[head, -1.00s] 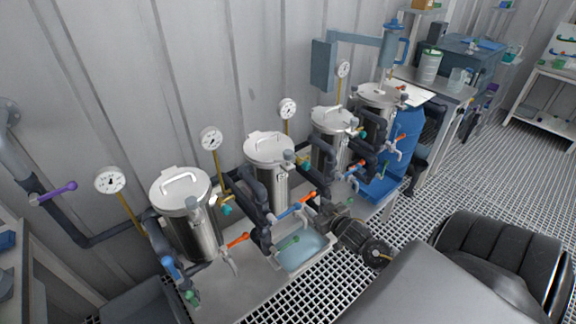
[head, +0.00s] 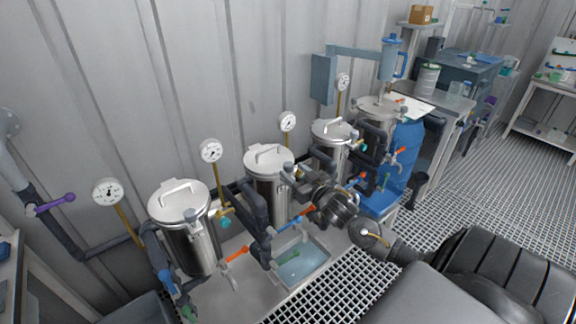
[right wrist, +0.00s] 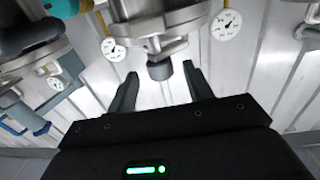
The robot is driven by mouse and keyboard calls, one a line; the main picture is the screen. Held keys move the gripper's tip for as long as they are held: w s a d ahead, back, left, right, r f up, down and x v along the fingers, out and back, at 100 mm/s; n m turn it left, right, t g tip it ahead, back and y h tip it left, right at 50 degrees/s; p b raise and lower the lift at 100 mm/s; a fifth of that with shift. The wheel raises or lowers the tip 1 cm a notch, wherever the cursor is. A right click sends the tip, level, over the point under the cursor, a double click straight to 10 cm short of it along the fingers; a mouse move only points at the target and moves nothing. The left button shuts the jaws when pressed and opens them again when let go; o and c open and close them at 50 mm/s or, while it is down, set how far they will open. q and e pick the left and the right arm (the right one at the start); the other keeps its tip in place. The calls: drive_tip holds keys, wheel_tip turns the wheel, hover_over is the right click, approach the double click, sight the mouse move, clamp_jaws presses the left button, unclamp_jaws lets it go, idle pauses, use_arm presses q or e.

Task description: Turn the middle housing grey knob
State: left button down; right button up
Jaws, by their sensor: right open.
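Several steel housings with handled lids stand in a row along the wall. The right gripper (head: 304,184) is at the right side of the second housing from the front (head: 267,177), near its lid rim. A grey knob (head: 287,167) shows at that rim. In the right wrist view, a dark grey knob (right wrist: 160,70) under a metal fitting lies between the tips of my open right gripper (right wrist: 161,80). Gaps show on both sides, and the fingers are not closed on it. My left gripper is not in view.
The front housing (head: 187,240) and the third (head: 330,150) stand on either side. Dark pipes and orange-handled valves (head: 300,216) lie close below the gripper. A pale blue basin (head: 303,265) sits in front.

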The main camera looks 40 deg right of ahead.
sight(292, 170)
drive_tip(key=shift+w+d, duration=0.15)
drive_tip(key=shift+w, duration=1.7)
drive_tip(key=c, duration=1)
drive_tip(key=shift+o, duration=0.2)
